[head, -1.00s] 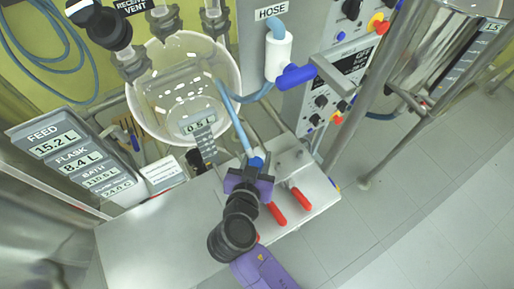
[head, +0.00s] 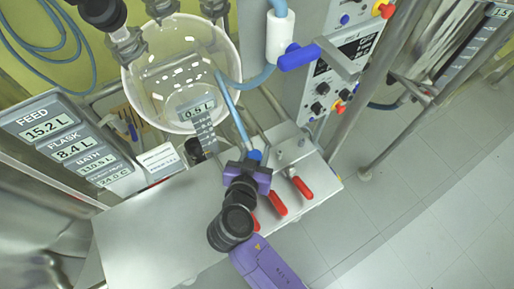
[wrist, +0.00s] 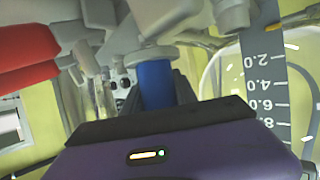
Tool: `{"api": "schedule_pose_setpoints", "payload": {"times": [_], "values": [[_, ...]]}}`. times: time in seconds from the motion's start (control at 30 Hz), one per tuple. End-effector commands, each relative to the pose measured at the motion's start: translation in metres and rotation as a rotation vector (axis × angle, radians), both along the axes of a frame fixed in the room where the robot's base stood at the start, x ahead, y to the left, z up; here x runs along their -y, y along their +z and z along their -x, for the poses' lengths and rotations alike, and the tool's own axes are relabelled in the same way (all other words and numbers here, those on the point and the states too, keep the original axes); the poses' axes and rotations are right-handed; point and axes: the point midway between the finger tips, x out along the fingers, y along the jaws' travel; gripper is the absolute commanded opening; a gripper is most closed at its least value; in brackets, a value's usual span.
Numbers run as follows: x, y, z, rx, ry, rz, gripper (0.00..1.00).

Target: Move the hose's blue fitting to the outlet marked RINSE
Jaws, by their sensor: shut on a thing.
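The hose's blue fitting (head: 254,155) is at the tip of my gripper (head: 250,165), at the back edge of the metal bench. The wrist view shows the blue fitting (wrist: 156,84) upright between my dark fingers, with a pale round collar just above it. My gripper is shut on it. The blue hose (head: 234,112) runs up from the fitting, past the glass vessel, to the white holder at the top. I cannot read an outlet marked RINSE in either view. My gripper hides the bench just below the fitting.
Red valve handles (head: 276,203) lie just right of my gripper on the metal bench (head: 150,225). A round glass vessel (head: 232,60) stands behind. A display panel (head: 62,140) is at left, and a control box (head: 335,75) at right. Open floor lies right.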

Motion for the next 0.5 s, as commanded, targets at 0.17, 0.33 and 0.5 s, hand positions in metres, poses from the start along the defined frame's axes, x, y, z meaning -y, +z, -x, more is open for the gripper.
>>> {"api": "schedule_pose_setpoints", "payload": {"times": [0.17,0.33,0.5], "values": [[0.0,-0.008,0.0,0.002,0.0,-0.001,0.0],[0.0,-0.012,0.0,0.002,-0.001,-0.002,0.0],[0.0,-0.016,0.0,0.002,0.0,-0.002,0.0]]}}
